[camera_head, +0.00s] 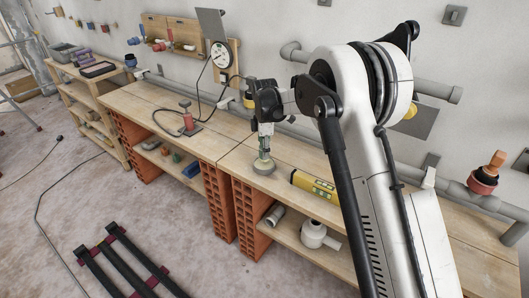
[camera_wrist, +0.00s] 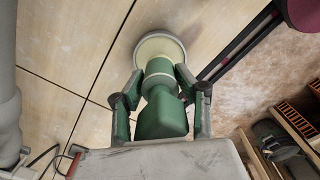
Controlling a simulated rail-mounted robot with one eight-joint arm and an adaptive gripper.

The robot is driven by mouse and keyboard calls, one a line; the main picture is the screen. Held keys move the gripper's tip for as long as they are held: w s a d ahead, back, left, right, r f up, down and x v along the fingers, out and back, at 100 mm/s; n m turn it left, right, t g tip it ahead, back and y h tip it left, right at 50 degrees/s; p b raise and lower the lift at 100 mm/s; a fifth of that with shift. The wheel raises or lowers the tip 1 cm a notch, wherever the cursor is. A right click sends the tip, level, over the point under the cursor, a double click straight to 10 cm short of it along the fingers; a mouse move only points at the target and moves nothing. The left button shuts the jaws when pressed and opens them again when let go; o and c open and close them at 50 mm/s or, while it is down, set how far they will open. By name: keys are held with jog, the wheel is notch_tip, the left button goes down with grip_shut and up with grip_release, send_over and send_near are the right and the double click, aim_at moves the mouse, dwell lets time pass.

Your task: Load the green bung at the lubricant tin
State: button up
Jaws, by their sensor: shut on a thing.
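The green bung (camera_wrist: 163,115) is between the two fingers of my gripper (camera_wrist: 158,88), which is shut on it. In the head view my gripper (camera_head: 264,140) points down over the workbench, with a little green showing between its fingers. The lubricant tin (camera_wrist: 147,46) is a shallow round tin with a pale metal rim and cream contents. It stands on the bench directly below the bung, and in the head view the tin (camera_head: 264,168) is under my fingertips. The bung's lower end overlaps the tin in the wrist view; I cannot tell whether they touch.
A yellow spirit level (camera_head: 313,187) lies on the bench right of the tin. A red tool (camera_head: 188,122) stands to the left, with a hose to a gauge (camera_head: 221,55). A red pot (camera_head: 482,182) holds an orange-topped item at the right. The bench's front edge is close to the tin.

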jog(key=shift+r+p, duration=0.85)
jog(key=shift+r, duration=1.65)
